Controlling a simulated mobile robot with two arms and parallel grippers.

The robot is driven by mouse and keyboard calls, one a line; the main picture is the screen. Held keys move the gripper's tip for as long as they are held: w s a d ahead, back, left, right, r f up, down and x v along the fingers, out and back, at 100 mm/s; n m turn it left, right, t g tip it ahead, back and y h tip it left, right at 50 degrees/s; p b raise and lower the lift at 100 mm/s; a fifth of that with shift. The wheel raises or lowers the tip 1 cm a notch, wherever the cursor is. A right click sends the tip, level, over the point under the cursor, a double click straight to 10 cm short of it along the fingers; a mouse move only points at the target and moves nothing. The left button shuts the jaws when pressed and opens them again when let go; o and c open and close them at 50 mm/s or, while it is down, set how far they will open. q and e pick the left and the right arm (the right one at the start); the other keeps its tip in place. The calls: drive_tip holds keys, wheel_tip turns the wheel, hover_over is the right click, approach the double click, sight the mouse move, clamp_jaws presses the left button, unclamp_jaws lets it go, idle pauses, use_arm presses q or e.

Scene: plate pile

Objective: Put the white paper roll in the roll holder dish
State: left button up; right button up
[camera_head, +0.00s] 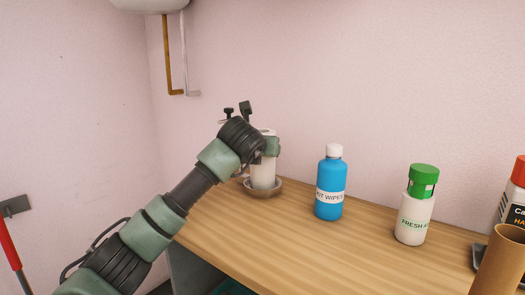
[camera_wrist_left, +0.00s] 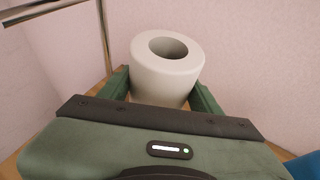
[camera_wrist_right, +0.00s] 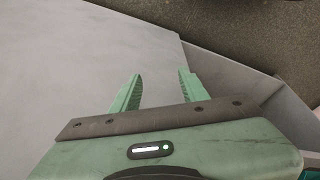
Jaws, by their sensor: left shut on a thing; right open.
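The white paper roll (camera_head: 263,174) stands upright at the dish in the head view, at the far left end of the wooden table. The roll holder dish (camera_head: 264,192) is a shallow grey-brown bowl under the roll's lower end. I cannot tell whether the roll rests on its bottom. My left gripper (camera_head: 268,147) is shut on the roll near its upper part. In the left wrist view the roll (camera_wrist_left: 167,80) sits between the two green fingers, its hollow core facing up. My right gripper (camera_wrist_right: 158,88) is open and empty, seen only in the right wrist view.
On the wooden table (camera_head: 240,237), a blue wipes bottle (camera_head: 330,185) stands right of the dish. Further right are a white bottle with a green cap (camera_head: 416,205), a red-capped container (camera_head: 514,205) and a brown cardboard tube (camera_head: 499,262). The table front is clear.

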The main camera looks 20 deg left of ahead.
use_arm(q)
drive_tip(key=shift+d+r, duration=0.1)
drive_tip(key=o, duration=1.5)
use_arm(e)
drive_tip(key=shift+s+r, duration=0.1)
drive_tip(key=shift+r, duration=0.25)
drive_tip(key=shift+r, duration=0.1)
use_arm(q)
drive_tip(key=v, duration=1.2)
use_arm(e)
drive_tip(key=shift+s+r, duration=0.1)
drive_tip(key=shift+r, duration=0.15)
